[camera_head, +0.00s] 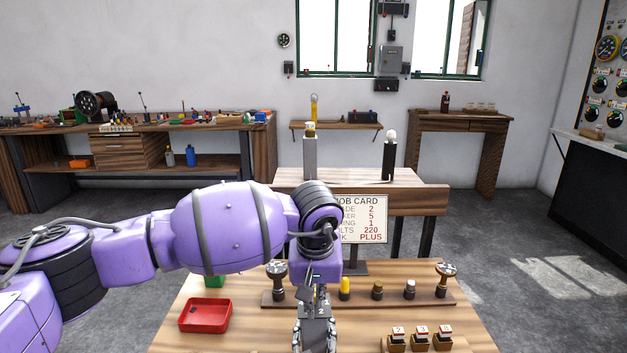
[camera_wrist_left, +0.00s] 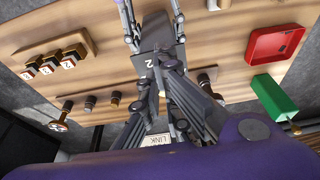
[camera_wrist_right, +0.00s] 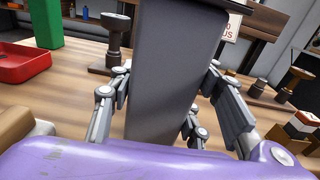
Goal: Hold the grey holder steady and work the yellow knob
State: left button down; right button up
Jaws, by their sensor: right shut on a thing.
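The grey holder (camera_wrist_right: 165,75) is a dark grey upright block between the fingers of my right gripper (camera_wrist_right: 165,105), which is shut on it. In the left wrist view the holder (camera_wrist_left: 153,42) bears a 2, and my right gripper's fingers show at the top. My left gripper (camera_wrist_left: 158,84) points down close to the holder; its fingertips are near each other, and what lies between them is hidden. A yellow rounded piece (camera_head: 345,287) stands on the wooden rack; I cannot tell whether it is the yellow knob. No other yellow knob shows clearly at the holder.
The wooden rack (camera_head: 325,299) carries several dark posts behind the grippers. A red tray (camera_head: 205,316) and a green block (camera_head: 215,281) are on the left. Several numbered blocks (camera_head: 421,340) stand at front right. A job card (camera_head: 362,218) stands behind the rack.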

pick_arm(q)
jog(key=shift+s+d+f, duration=0.25)
jog(key=shift+f, duration=0.05)
jog(key=shift+s, duration=0.1)
jog(key=shift+s+d, duration=0.1)
jog(key=shift+s, duration=0.25)
notch_tip(320, 180, up, 6)
jog(key=shift+w+r, duration=0.2)
jog(key=shift+w, duration=0.05)
dwell(0.4)
jog(key=shift+w+a+f, duration=0.1)
jog(key=shift+a+f, duration=0.15)
jog(key=shift+f, duration=0.75)
jog(key=shift+w+a+f, duration=0.15)
jog(key=shift+a+f, duration=0.15)
jog(key=shift+f, duration=0.7)
jog(key=shift+w+a+f, duration=0.1)
jog(key=shift+a+f, duration=0.15)
jog(key=shift+f, duration=0.75)
